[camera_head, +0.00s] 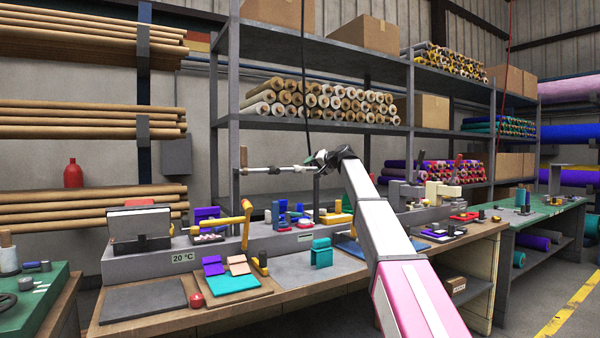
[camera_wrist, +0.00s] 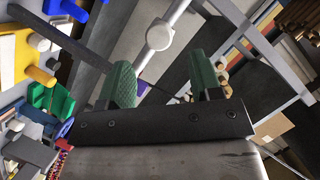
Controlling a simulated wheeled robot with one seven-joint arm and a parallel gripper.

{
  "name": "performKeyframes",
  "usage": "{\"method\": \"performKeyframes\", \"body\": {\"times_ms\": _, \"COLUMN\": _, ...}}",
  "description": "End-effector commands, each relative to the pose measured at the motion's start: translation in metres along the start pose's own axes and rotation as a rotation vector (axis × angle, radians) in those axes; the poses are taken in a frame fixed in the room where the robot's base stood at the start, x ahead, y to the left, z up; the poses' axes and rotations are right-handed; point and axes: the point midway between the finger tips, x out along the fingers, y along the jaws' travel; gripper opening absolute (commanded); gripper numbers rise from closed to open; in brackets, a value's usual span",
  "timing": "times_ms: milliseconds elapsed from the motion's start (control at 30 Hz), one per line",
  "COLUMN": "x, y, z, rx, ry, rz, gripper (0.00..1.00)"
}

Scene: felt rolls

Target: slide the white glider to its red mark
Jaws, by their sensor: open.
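My gripper (camera_wrist: 163,80) is open, with two green finger pads apart and nothing between them. A white round knob (camera_wrist: 160,35) on a pale bar lies beyond the fingertips in the wrist view; it looks like the white glider, and the fingers do not touch it. In the head view my gripper (camera_head: 319,160) is small and dark, at the end of my arm above the back of the bench. A thin pale rod (camera_head: 285,169) extends left from it; I cannot tell the glider's exact place along it. I cannot make out the red mark.
The wooden bench (camera_head: 190,318) holds a yellow-handled lever (camera_head: 246,220), a teal block (camera_head: 321,252), a red ball (camera_head: 197,300) and several small coloured items. Shelves with felt rolls (camera_head: 330,103) and cardboard boxes (camera_head: 368,34) stand behind. The grey mat (camera_head: 143,302) is bare.

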Motion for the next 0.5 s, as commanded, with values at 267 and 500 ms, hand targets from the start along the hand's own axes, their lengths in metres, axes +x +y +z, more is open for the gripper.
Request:
{"method": "performKeyframes", "body": {"times_ms": 267, "x": 0.052, "y": 0.0, "z": -0.002, "rx": 0.0, "ry": 0.0, "rz": -0.001, "gripper": 0.58}}
{"method": "performKeyframes", "body": {"times_ms": 500, "x": 0.077, "y": 0.001, "z": -0.001, "rx": 0.0, "ry": 0.0, "rz": 0.0, "gripper": 0.58}}
